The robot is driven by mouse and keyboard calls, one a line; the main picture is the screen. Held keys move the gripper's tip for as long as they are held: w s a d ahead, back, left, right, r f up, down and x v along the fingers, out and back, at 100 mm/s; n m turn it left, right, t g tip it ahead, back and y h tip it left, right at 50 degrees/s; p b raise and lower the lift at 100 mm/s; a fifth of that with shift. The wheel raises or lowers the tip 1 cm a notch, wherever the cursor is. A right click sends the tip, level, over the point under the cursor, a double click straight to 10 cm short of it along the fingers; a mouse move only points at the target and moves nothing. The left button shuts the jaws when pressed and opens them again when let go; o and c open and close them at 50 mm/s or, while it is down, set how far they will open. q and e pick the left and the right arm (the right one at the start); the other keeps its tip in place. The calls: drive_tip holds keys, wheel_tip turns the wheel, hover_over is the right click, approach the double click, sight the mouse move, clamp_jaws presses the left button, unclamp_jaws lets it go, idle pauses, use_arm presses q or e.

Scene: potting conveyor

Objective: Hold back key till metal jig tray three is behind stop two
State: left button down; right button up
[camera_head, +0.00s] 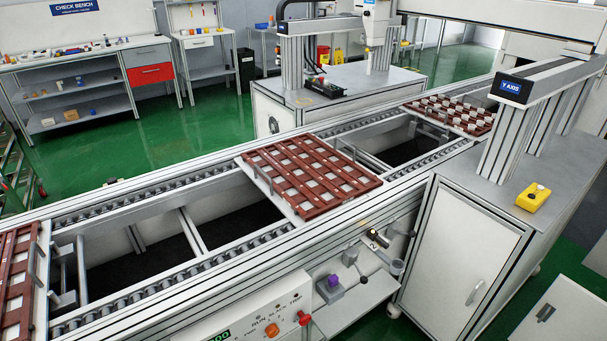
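Three reddish-brown jig trays with pale squares ride on the roller conveyor: one at the left edge (14,262), partly cut off, one in the middle (297,172), and one at the far right (446,105) carrying several small whitish pieces. I cannot read a number on any tray. Upright metal bars stand in the conveyor's gap (81,268) beside the left tray; I cannot tell which stop they belong to. Small metal fittings (377,238) sit on the front rail below the middle tray. I cannot make out which part is the back key. Neither gripper is in view.
A control panel (250,322) with a green display, orange button and red knob (304,317) is at the front. A purple-topped item (330,286) sits on the shelf beside it. A yellow box (533,197) lies on the right cabinet. Gantry posts flank the conveyor's right end.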

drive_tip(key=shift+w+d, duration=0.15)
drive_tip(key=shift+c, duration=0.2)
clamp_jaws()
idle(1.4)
